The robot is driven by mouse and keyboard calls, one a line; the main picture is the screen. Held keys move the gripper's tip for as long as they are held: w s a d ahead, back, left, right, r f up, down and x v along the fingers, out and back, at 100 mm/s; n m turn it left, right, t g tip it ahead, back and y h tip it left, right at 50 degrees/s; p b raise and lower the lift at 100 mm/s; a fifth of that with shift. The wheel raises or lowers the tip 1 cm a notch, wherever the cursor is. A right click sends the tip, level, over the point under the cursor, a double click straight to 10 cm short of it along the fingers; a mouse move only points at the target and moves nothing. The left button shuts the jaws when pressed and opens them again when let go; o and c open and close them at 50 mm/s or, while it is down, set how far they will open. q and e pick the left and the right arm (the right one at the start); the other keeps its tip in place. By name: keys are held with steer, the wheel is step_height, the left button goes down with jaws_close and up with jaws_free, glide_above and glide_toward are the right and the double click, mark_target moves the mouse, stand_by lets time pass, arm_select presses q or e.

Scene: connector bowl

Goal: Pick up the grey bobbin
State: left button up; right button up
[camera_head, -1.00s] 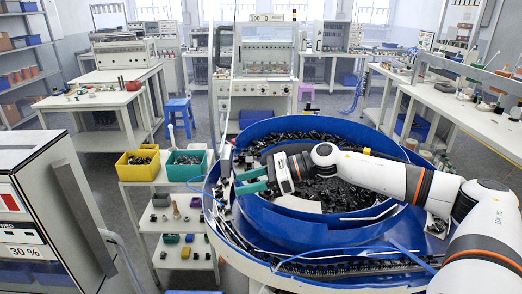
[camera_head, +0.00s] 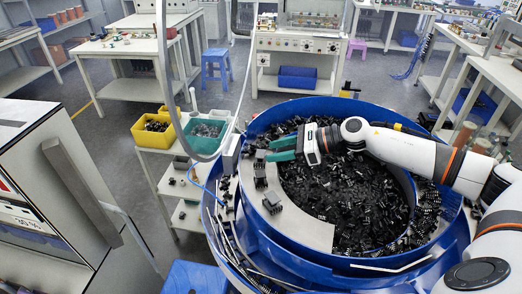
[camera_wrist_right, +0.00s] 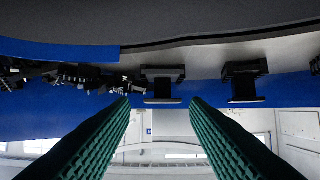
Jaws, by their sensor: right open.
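Small dark parts (camera_head: 180,181) sit on the cart shelf below the bins, too small to tell apart. My right gripper (camera_head: 268,150) has teal fingers and points left over the inner left side of the blue bowl (camera_head: 322,104). In the right wrist view its fingers (camera_wrist_right: 160,98) are apart with nothing held between them. Black connectors (camera_wrist_right: 163,82) show beyond the fingertips. My left gripper is not in view.
The bowl holds a heap of black connectors (camera_head: 345,195), with more on its rim track. A yellow bin (camera_head: 150,138) and a green bin (camera_head: 203,142) stand on a cart at left. A blue stool (camera_head: 216,68) stands behind. Grey floor is open at left.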

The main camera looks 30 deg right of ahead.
mark_target(258, 153)
steer(key=shift+w+a+f, duration=0.1)
steer(key=shift+w+a, duration=0.1)
steer(key=shift+a, duration=0.1)
steer(key=p+x, duration=0.4)
steer(key=shift+w+a+f, duration=0.1)
steer(key=shift+a+f, duration=0.05)
steer(key=shift+a, duration=0.15)
steer(key=shift+w+a+f, duration=0.2)
steer(key=shift+f, duration=0.1)
steer(key=shift+s, duration=0.1)
steer(key=shift+c, duration=0.3)
steer(key=shift+d, duration=0.1)
steer(key=c, duration=0.3)
steer(key=shift+c, duration=1.3)
